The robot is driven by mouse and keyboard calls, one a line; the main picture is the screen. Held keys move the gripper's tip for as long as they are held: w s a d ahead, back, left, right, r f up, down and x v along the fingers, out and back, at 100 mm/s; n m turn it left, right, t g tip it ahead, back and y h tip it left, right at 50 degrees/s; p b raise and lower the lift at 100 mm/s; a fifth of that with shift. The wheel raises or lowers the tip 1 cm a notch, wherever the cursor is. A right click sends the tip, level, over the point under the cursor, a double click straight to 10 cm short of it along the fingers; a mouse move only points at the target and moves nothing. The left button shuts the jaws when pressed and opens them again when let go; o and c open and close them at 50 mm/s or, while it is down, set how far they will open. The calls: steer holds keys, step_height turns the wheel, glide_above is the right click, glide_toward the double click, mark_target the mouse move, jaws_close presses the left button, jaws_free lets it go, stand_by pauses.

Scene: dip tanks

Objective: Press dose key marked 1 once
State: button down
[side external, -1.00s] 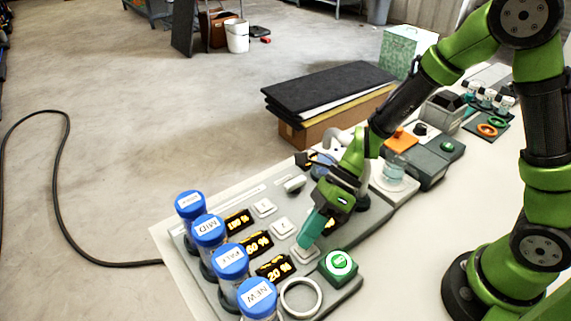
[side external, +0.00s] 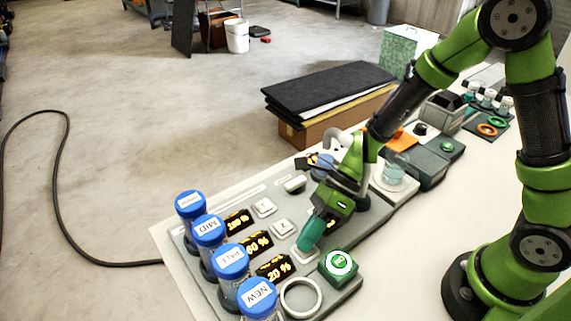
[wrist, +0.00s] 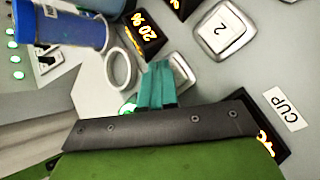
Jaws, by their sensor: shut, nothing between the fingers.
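My gripper (side external: 305,249) is shut and empty, its teal fingertips pointing down at the white key (side external: 302,259) beside the 20 % display. The fingers cover most of that key, so I cannot read its mark or tell whether it is pressed in. The tips look at or just above it. The middle key (side external: 284,228) stands clear; the wrist view shows a key marked 2 (wrist: 222,30). The far key (side external: 264,207) is by the 100 % display, its mark too small to read. In the wrist view, my gripper (wrist: 160,68) hides the key under it.
Several blue-capped tubes, one marked NEW (side external: 257,297), stand along the panel's left edge. A white ring (side external: 300,297) and a green button (side external: 339,264) sit close to the fingertips. The 20 % display (side external: 273,268) lies left of them. A CUP label (wrist: 286,107) shows in the wrist view.

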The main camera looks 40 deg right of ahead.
steer(key=shift+f, duration=0.25)
steer(key=shift+r, duration=0.1)
stand_by(0.4)
steer(key=shift+r, duration=0.85)
steer(key=shift+r, duration=2.5)
